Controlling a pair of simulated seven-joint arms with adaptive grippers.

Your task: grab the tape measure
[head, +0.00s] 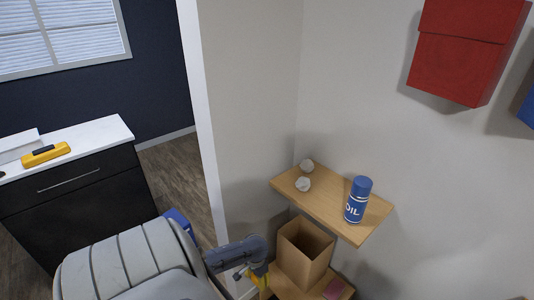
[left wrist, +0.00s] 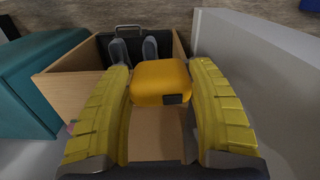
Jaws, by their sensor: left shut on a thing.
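The yellow tape measure (left wrist: 160,82), with a small dark patch at its lower right corner, sits between the two yellow fingers of my left gripper (left wrist: 162,92) in the left wrist view. The gripper is shut on it. In the head view my left gripper (head: 256,278) is low in the picture, just left of the open cardboard box (head: 305,253). The tape measure cannot be made out clearly there. My right gripper is in neither view.
A wooden wall shelf (head: 334,202) holds a blue oil can (head: 358,199) and two crumpled pale lumps above the box. A counter (head: 75,140) with a yellow-and-black tool (head: 45,154) stands left. In the wrist view, a wooden-sided container (left wrist: 78,78) and a teal object (left wrist: 35,85) are close.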

